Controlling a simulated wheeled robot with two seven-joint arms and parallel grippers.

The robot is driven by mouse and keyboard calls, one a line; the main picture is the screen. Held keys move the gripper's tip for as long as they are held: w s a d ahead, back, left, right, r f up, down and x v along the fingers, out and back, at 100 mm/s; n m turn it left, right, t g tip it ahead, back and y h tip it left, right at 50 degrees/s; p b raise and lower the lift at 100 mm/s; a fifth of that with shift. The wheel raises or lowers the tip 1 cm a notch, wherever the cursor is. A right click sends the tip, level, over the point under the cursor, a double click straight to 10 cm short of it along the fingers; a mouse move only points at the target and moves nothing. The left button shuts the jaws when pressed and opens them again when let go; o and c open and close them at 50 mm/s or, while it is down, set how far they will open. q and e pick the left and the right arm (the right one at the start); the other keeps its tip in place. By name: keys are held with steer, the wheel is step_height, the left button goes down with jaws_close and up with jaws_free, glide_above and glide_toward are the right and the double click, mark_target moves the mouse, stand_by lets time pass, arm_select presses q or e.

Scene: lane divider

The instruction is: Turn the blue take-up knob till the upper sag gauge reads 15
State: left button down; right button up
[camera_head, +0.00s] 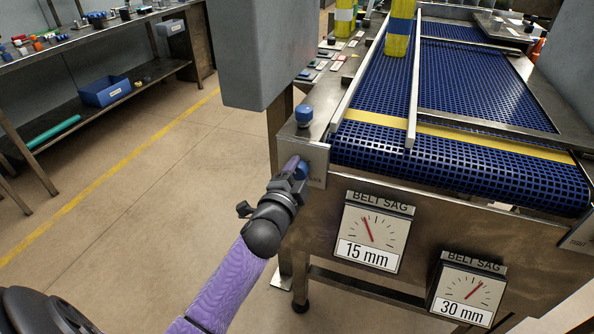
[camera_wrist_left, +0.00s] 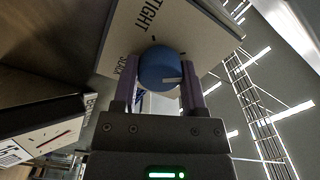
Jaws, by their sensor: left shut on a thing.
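The blue take-up knob (camera_head: 302,170) is on the front plate at the conveyor's left corner. The left wrist view shows the knob (camera_wrist_left: 160,68) with a white pointer line, on a plate lettered TIGHT and with a second, partly hidden word. My left gripper (camera_head: 291,174) is shut on it, with one finger on each side. The upper sag gauge (camera_head: 371,235) reads 15 mm, its red needle tilted left of upright. The lower sag gauge (camera_head: 467,291) reads 30 mm, its needle tilted right. My right gripper is not in view.
Another blue knob (camera_head: 304,115) stands on the corner top above my gripper. A blue mesh belt (camera_head: 470,160) with a yellow stripe and metal lane rails runs away behind. A shelf with a blue bin (camera_head: 105,91) stands at left. The floor between is clear.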

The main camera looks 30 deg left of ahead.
arm_select(q)
steer(key=shift+n, duration=0.3)
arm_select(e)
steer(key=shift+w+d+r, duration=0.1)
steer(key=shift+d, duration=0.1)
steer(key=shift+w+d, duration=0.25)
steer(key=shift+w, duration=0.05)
